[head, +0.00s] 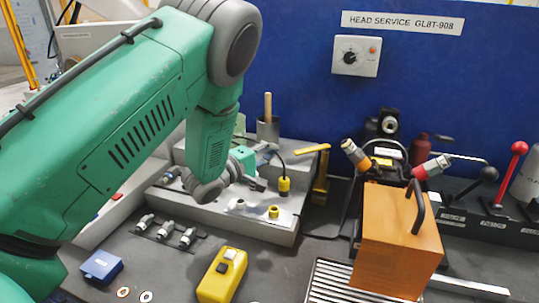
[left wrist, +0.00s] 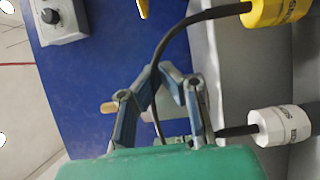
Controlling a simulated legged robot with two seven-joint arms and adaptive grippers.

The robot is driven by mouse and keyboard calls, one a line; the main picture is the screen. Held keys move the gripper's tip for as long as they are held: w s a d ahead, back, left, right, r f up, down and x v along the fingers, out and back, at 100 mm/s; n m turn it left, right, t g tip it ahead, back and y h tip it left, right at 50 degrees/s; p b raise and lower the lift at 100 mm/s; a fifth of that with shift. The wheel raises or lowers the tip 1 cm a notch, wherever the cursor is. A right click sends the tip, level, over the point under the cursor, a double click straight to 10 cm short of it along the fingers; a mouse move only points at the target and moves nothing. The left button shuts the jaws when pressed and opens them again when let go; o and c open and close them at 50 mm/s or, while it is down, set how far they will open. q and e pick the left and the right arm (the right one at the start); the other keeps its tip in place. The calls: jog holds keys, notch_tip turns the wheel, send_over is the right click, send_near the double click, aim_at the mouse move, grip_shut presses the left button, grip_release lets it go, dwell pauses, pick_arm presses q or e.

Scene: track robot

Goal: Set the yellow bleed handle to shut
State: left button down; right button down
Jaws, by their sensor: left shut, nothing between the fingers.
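The yellow bleed handle (head: 312,149) shows in the head view as a flat yellow bar, roughly level, above a yellow upright bracket (head: 321,180) at the right end of the grey bench block. I cannot make out any open or shut marks on it. My left gripper (head: 266,156) is over the block, to the left of the handle and apart from it. Its fingers are shut and empty, partly hidden by the wrist and cable. The left wrist view shows the blue-grey fingers (left wrist: 163,78) but not clearly the handle. My right gripper is out of view.
A black cable runs close by the gripper to a yellow connector (head: 284,186). A cup with a wooden handle (head: 268,106) stands behind. An orange box (head: 398,245) is at front right. A yellow switch box (head: 222,275) is in front. Red and black levers stand far right.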

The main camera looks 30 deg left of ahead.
aim_at(312, 149)
pick_arm(q)
jog(key=x, duration=0.5)
jog(key=shift+w+d, duration=0.25)
jog(key=shift+d, duration=0.05)
jog(key=d, duration=0.1)
jog(key=s+d, duration=0.1)
jog(key=shift+d+p, duration=0.35)
jog(key=shift+p, duration=0.05)
jog(key=shift+s+d, duration=0.35)
jog(key=shift+d, duration=0.1)
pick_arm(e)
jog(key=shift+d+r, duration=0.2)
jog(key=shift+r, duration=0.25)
pick_arm(q)
jog(key=shift+a, duration=0.1)
jog(key=shift+r, duration=0.1)
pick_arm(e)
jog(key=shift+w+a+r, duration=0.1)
